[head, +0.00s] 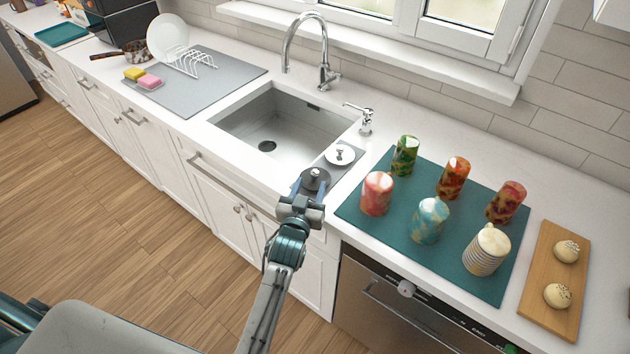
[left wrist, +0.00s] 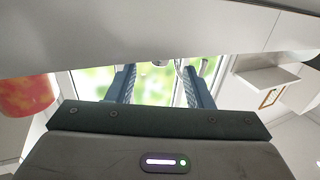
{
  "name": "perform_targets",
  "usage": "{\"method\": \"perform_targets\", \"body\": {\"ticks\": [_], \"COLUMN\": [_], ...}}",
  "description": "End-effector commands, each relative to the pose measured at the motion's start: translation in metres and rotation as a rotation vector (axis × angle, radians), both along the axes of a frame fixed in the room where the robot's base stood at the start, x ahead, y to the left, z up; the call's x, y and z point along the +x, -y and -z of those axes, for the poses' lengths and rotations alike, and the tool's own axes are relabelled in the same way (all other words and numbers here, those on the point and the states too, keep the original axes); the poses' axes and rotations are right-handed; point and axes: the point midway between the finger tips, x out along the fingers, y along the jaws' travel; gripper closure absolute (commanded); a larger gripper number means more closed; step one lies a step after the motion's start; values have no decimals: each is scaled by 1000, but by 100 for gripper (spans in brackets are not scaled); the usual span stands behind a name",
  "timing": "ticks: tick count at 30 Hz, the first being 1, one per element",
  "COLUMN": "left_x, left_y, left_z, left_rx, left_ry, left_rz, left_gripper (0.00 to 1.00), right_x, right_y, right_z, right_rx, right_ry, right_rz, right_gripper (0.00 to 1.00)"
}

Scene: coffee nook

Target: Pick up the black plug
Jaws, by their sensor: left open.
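The black plug (head: 315,174) is a dark round disc with a small metal knob on top. It lies at the front corner of a small grey mat (head: 352,168) right of the sink. A white plug (head: 340,154) with a similar knob lies behind it on the mat. My left gripper (head: 311,187) is open at the black plug and partly hides its near side. I cannot tell whether the fingers touch it. My right gripper is not in view.
The sink (head: 285,125) with its tall faucet (head: 287,45) is to the left. A teal mat (head: 400,240) with several patterned cups is to the right, the red-pink cup (head: 377,194) nearest. A wooden board (head: 540,290) holds two round buns.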

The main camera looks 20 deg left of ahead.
Motion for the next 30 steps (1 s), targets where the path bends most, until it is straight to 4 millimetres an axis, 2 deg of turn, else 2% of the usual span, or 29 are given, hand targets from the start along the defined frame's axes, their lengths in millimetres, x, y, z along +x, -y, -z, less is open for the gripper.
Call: {"method": "perform_targets", "body": {"ticks": [5,12,15,23,26,30], "left_x": [12,47,55,58,58,58], "left_y": [-1,-2,-2,-2,-2,-2], "left_z": [-2,-4,-4,-4,-4,-4], "left_rx": [2,2,1,0,0,0], "left_ry": [0,-1,-1,-2,-2,-2], "left_rz": [0,0,0,-1,-1,0], "left_gripper": [53,53,53,53,69,97], "right_x": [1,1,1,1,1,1], "right_y": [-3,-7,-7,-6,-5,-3], "right_z": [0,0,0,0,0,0], "right_rx": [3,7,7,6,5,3], "right_ry": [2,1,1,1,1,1], "right_rz": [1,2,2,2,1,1], "right_gripper": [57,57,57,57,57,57]}}
